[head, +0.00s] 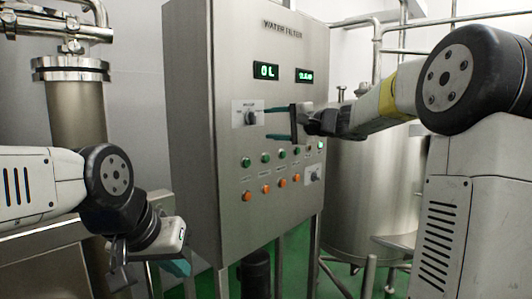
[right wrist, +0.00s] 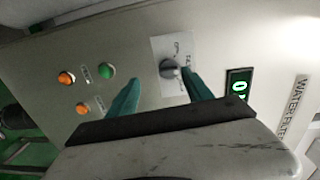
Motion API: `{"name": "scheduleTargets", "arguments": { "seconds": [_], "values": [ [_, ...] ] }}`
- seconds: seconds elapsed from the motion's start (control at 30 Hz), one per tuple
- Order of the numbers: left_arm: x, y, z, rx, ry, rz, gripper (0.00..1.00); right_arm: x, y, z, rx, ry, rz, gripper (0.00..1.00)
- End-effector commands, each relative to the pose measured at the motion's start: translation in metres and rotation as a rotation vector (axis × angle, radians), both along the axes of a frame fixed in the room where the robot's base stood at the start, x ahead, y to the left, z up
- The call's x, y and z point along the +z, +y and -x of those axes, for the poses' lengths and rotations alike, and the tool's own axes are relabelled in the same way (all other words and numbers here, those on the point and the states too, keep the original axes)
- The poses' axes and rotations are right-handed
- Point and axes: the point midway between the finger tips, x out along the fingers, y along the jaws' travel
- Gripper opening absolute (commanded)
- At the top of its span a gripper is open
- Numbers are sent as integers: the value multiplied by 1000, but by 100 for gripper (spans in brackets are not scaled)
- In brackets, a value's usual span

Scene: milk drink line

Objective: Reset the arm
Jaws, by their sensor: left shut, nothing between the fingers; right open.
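The grey water filter cabinet (head: 190,150) stands in the middle of the head view, with a dark rotary knob (head: 251,118) on a white plate. My right gripper (head: 266,122) is open in front of the panel, with its teal fingers towards the knob. In the right wrist view the knob (right wrist: 170,70) shows between the fingertips, closer to the right-hand finger. I cannot tell whether that finger touches it. My left gripper (head: 178,267) is shut and empty, low at the left of the cabinet and tilted downward. Its fingertips are partly hidden.
The panel has green displays (head: 266,71), green buttons (head: 266,157), orange buttons (head: 267,189) and a second knob (head: 314,174). A steel tank (head: 370,190) stands behind at the right. A steel cylinder (head: 77,110) with pipes stands at the left.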

Motion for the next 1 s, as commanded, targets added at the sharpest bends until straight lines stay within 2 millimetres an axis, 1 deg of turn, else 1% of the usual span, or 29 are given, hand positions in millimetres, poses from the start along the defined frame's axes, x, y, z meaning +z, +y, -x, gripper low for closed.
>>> {"name": "scheduleTargets", "arguments": {
  "seconds": [0.03, 0.07, 0.13, 0.17, 0.2, 0.27, 0.3, 0.37, 0.4, 0.47, 0.5, 0.6, 0.7, 0.8, 0.9, 1.0],
  "values": [
    [0, 0, 0, 0, 0, 0, 0, -4, 7, 21, 25, 2, 58, 59],
    [0, 0, 0, 0, 0, 0, 0, -9, 12, 35, 42, 6, 102, 59],
    [0, 0, 0, 0, 0, 0, 0, -27, 19, 73, 83, 21, 223, 59],
    [0, 0, 0, 0, 0, 0, 0, -36, 21, 90, 101, 27, 280, 59],
    [0, 0, 0, 0, 0, 0, 0, -49, 21, 113, 124, 34, 357, 59],
    [0, 0, 0, 0, 0, 0, 0, -69, 18, 147, 153, 46, 473, 59],
    [0, 0, 0, 0, 0, 0, 0, -83, 15, 169, 171, 55, 548, 59],
    [0, 0, 0, 0, 0, 0, 0, -105, 6, 201, 195, 63, 663, 59],
    [0, 0, 0, 0, 0, 0, 0, -119, -2, 221, 207, 68, 739, 59],
    [0, 0, 0, 0, 0, 0, 0, -140, -15, 250, 223, 74, 851, 59],
    [0, 0, 0, 0, 0, 0, 0, -153, -25, 268, 231, 76, 924, 59],
    [0, 0, 0, 0, 0, 0, 0, -182, -50, 304, 245, 76, 1086, 59],
    [0, 0, 0, 0, 0, 0, 0, -203, -72, 329, 249, 73, 1210, 59],
    [0, 0, 0, 0, 0, 0, 0, -216, -87, 343, 249, 70, 1291, 59],
    [0, 0, 0, 0, 0, 0, 0, -221, -94, 349, 250, 68, 1330, 59],
    [0, 0, 0, 0, 0, 0, 0, -223, -96, 350, 249, 68, 1340, 59]
  ]
}}
